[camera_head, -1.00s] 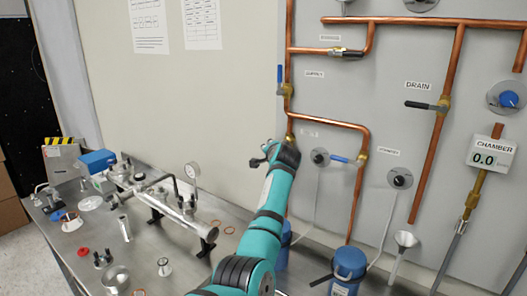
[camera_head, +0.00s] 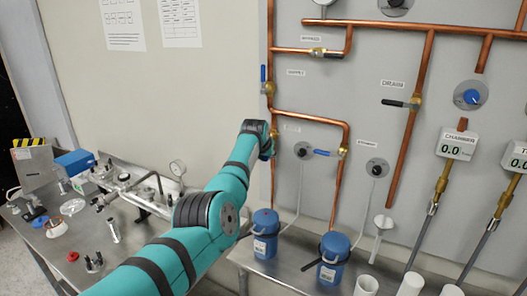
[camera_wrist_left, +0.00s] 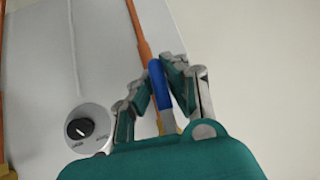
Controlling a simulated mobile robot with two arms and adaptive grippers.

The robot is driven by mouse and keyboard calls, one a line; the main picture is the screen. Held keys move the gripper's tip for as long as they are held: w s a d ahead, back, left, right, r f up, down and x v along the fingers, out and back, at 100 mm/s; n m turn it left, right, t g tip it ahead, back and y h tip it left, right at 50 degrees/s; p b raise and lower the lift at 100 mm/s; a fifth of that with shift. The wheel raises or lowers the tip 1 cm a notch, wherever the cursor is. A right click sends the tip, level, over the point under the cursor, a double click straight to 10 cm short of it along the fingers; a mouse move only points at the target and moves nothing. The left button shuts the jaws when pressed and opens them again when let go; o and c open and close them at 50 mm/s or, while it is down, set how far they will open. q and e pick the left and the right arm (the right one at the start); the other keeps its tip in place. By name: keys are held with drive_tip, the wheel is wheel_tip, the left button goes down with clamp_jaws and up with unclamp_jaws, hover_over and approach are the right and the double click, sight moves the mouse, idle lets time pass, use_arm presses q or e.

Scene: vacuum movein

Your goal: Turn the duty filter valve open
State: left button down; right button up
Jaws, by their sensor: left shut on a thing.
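The duty filter valve has a blue lever handle (camera_wrist_left: 157,85), which shows between the fingers in the left wrist view. The handle lies roughly in line with the copper pipe (camera_wrist_left: 138,35) there. My left gripper (camera_wrist_left: 155,88) is shut on this handle. In the head view my left gripper (camera_head: 267,152) is at the lower left copper pipe, below the supply valve (camera_head: 266,82), and its wrist hides most of the duty valve. The duty label (camera_head: 292,128) is small and hard to read. My right gripper is not in view.
The standby valve (camera_head: 330,153) has a horizontal blue handle, close to the right of my gripper. A black-handled drain valve (camera_head: 402,103) is further right. Blue canisters (camera_head: 334,258) stand on the bench below. Glassware and fittings crowd the left bench.

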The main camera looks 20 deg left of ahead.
use_arm(q)
drive_tip(key=shift+d+r+h, duration=0.1)
drive_tip(key=shift+h, duration=0.4)
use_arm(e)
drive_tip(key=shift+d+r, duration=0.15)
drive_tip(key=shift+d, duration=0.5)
use_arm(q)
drive_tip(key=shift+d, duration=0.1)
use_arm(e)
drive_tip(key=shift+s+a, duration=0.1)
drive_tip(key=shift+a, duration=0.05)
